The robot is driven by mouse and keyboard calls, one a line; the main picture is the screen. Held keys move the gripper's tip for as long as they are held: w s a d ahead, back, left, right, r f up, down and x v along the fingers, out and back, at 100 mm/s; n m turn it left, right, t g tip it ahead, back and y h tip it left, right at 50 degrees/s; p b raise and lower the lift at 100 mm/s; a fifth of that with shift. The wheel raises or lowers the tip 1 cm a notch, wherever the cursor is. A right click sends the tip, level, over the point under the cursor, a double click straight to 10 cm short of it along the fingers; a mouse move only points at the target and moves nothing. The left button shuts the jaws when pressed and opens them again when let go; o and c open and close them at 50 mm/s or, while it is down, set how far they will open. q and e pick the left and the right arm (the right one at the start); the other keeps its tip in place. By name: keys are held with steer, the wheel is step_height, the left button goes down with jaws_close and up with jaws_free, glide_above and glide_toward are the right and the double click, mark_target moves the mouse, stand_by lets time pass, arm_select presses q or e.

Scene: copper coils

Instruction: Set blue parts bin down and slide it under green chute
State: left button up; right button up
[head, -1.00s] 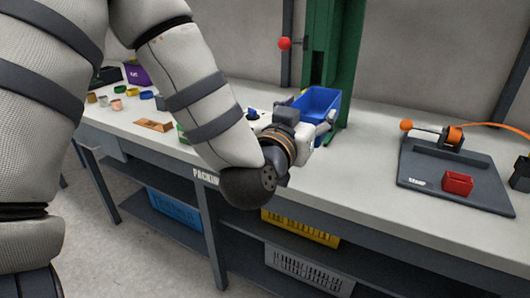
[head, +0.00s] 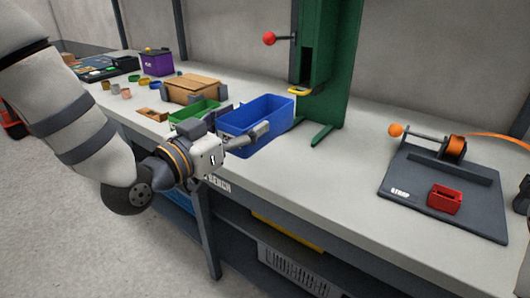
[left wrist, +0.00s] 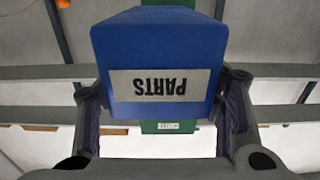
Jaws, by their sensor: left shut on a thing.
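The blue parts bin (head: 252,138) is at the bench, to the left of the green chute (head: 345,70) and apart from its foot. I cannot tell whether the bin's base touches the bench top. My left gripper (head: 248,142) is shut on the bin's near end. In the left wrist view, the fingers (left wrist: 165,118) flank the blue bin (left wrist: 160,45), whose PARTS label appears upside down. The chute stands upright, with a yellow-edged mouth (head: 304,91) above the bench. My right gripper is not in view.
A green bin (head: 194,112) and a cardboard box (head: 192,88) stand close left of the blue bin. A red ball on a lever (head: 269,39) sticks out by the chute.

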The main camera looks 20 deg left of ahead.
arm_select(q)
steer(key=w+f+b, duration=0.1)
steer(key=w+f, duration=0.2)
steer(key=w+d+f+b, duration=0.1)
steer(key=w+f, duration=0.1)
steer(key=w, duration=0.2)
steer(key=w+f+b, duration=0.1)
steer(key=w+f, duration=0.2)
steer(key=w, duration=0.1)
steer(key=shift+d+f, duration=0.15)
steer(key=shift+f, duration=0.2)
steer(key=f, duration=0.3)
steer(key=shift+w+f+b, duration=0.4)
steer(key=shift+r, duration=0.15)
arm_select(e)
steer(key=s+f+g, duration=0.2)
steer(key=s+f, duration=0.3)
arm_select(q)
steer(key=o, duration=1.2)
steer(key=shift+f, duration=0.2)
